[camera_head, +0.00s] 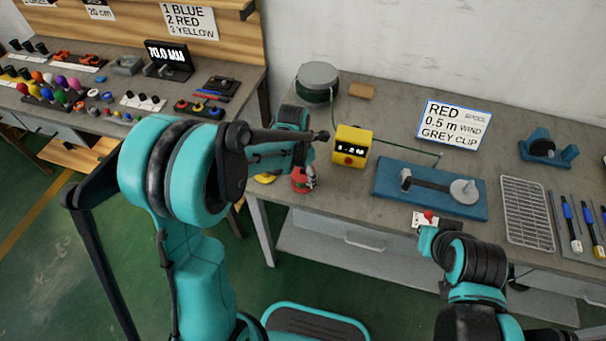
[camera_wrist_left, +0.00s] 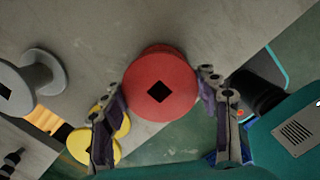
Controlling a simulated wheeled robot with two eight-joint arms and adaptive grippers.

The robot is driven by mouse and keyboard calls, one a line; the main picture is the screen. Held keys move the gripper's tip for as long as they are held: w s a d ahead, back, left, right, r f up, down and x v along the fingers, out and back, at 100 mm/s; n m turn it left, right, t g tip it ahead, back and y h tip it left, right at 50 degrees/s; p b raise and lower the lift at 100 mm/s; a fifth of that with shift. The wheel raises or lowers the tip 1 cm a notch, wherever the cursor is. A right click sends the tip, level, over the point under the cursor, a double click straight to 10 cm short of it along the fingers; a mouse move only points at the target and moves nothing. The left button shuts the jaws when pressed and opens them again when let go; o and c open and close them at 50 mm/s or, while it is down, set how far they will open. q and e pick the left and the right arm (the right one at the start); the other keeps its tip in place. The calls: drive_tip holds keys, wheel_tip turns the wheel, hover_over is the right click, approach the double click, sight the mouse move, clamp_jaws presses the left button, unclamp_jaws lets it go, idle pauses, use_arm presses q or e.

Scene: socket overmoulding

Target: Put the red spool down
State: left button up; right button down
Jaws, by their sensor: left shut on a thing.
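The red spool (camera_head: 299,184) is at the front left corner of the right bench in the head view. My left gripper (camera_head: 307,172) is shut on it. In the left wrist view the red spool (camera_wrist_left: 160,78) shows its round flange and square hole, with the fingers of my left gripper (camera_wrist_left: 163,98) on both sides. I cannot tell whether the spool touches the bench top. A yellow spool (camera_wrist_left: 78,146) and a grey spool (camera_wrist_left: 30,84) are beside it. My right arm shows at the lower right, but its fingers are hidden.
A yellow box (camera_head: 351,146) with a display stands right of the red spool. Behind it is a grey-topped drum (camera_head: 318,76). A blue winding fixture (camera_head: 440,205) lies farther right, with a wire rack (camera_head: 527,212) beyond. The bench's front edge is close to the spool.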

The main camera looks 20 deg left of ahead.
sight(299, 174)
use_arm(q)
drive_tip(key=o, duration=1.3)
drive_tip(key=shift+f, duration=0.15)
drive_tip(key=shift+c, duration=0.2)
drive_tip(key=shift+r, duration=0.4)
drive_tip(key=r+p, duration=0.1)
drive_tip(key=r, duration=0.2)
drive_tip(key=r+p, duration=0.2)
drive_tip(key=r, duration=0.2)
drive_tip(key=s+r+p, duration=0.1)
drive_tip(key=r, duration=0.2)
drive_tip(key=shift+a+r+p, duration=0.3)
drive_tip(key=shift+a+r, duration=0.1)
drive_tip(key=s+a+r+m+t, duration=0.1)
drive_tip(key=s+r+m+t, duration=0.2)
drive_tip(key=s+m, duration=0.5)
drive_tip(key=s+a+r+m+t, duration=0.1)
drive_tip(key=s+r+m+t, duration=0.2)
drive_tip(key=s+m, duration=0.5)
drive_tip(key=m, duration=1.2)
drive_tip(key=shift+a+r+m+y, duration=0.2)
drive_tip(key=shift+a+m+y, duration=0.05)
drive_tip(key=shift+m+y, duration=0.15)
